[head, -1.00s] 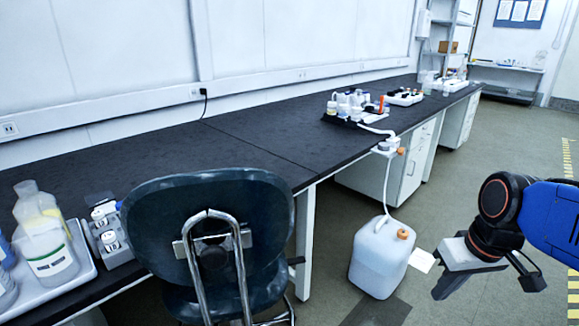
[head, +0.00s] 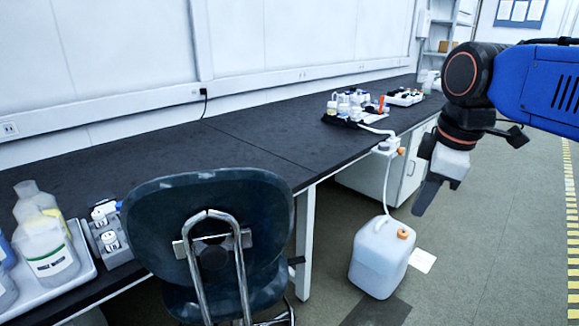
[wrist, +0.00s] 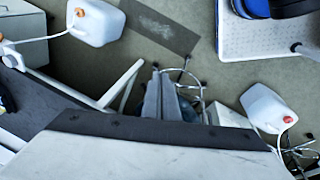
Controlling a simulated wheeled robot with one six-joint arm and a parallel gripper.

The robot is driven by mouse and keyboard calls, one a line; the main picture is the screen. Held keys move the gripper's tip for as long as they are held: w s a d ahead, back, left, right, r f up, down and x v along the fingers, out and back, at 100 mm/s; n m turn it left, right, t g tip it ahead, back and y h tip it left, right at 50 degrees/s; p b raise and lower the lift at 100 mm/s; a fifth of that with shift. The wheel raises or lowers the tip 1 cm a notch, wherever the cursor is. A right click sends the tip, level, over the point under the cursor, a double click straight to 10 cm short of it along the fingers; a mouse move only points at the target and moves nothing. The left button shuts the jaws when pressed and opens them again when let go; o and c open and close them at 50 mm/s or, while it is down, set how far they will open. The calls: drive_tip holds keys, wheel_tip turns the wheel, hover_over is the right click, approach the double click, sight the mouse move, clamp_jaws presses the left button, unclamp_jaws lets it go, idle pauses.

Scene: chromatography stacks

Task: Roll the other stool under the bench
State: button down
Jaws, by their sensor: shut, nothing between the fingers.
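A stool (head: 208,235) with a dark blue-green backrest and a bent metal tube support stands at the front of the bench. Its seat is mostly hidden behind the backrest. The black-topped bench (head: 225,150) runs from front left to far right. My gripper (head: 418,208) is shut and empty, pointing down above the floor, right of the stool and apart from it. In the wrist view my shut fingers (wrist: 160,75) hide part of the stool's metal legs and castors (wrist: 184,72).
A white carboy (head: 379,257) with an orange cap and tube stands by the bench leg (head: 306,240); another carboy (wrist: 267,108) shows in the wrist view, with more metal legs (wrist: 300,158) at the right edge. Bottles (head: 48,245) stand on the bench. Floor at right is clear.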

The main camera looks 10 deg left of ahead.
sight(283, 169)
drive_tip(key=w+a+r+n+g, duration=0.1)
drive_tip(key=w+a+r+n, duration=0.25)
drive_tip(key=a+n, duration=0.45)
drive_tip(key=w+a+r+n+g, duration=0.1)
drive_tip(key=w+a+r+n, duration=0.3)
drive_tip(key=a, duration=0.5)
drive_tip(key=w+a+r+n+g, duration=0.1)
drive_tip(key=w+a+r+n, duration=0.1)
drive_tip(key=a+r+n, duration=0.55)
drive_tip(key=s+a+f, duration=0.2)
drive_tip(key=s+f, duration=0.2)
drive_tip(key=f, duration=0.8)
drive_tip(key=shift+s+n+h, duration=0.2)
drive_tip(key=shift+n+h, duration=0.15)
drive_tip(key=shift+h, duration=0.05)
drive_tip(key=shift+s, duration=0.1)
drive_tip(key=shift+s+a+r, duration=0.1)
drive_tip(key=shift+s+a, duration=0.1)
drive_tip(key=shift+s, duration=1)
drive_tip(key=shift+s+a, duration=0.15)
drive_tip(key=shift+s, duration=1)
drive_tip(key=shift+w, duration=0.15)
